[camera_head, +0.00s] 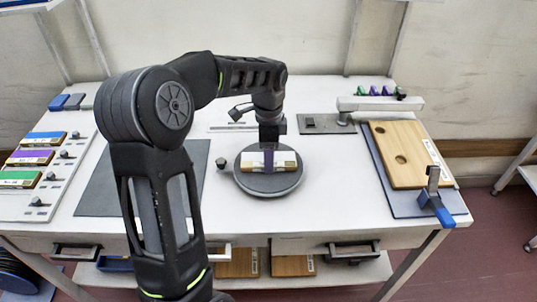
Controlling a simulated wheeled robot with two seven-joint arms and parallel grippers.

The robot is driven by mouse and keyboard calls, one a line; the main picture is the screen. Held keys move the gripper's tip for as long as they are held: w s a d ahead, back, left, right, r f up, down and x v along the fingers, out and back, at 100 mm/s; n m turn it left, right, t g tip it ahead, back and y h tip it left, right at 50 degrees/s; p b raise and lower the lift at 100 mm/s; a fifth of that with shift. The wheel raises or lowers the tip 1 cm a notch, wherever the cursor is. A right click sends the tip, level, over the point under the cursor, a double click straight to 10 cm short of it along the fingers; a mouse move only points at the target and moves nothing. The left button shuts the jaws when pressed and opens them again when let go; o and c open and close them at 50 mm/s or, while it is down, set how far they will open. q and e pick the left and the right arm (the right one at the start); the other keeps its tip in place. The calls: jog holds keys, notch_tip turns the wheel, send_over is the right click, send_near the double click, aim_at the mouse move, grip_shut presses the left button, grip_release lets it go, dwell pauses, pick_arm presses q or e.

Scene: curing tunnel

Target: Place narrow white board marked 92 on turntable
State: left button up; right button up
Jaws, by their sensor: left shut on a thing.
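A narrow white board (286,159) with a tan edge is over the round dark grey turntable (268,186) at the middle of the table. Any number on it is too small to read. My left gripper (268,158) points down and is shut on the board near its middle, with the fingers covering part of it. The board lies roughly level, left to right, inside the turntable's rim. I cannot tell whether it touches the disc. My right gripper is out of view.
A rack at the left holds blue (46,138), purple (30,156) and green (19,179) boards. A dark mat (95,185) lies left of the turntable, partly behind my arm. At right, a wooden board (408,150) with holes lies near a blue-handled clamp (436,206).

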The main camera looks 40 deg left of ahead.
pick_arm(q)
jog(key=shift+f, duration=0.2)
jog(key=shift+f, duration=0.15)
jog(key=o, duration=1.4)
notch_tip(320, 180, up, 13)
jog(key=shift+f, duration=0.2)
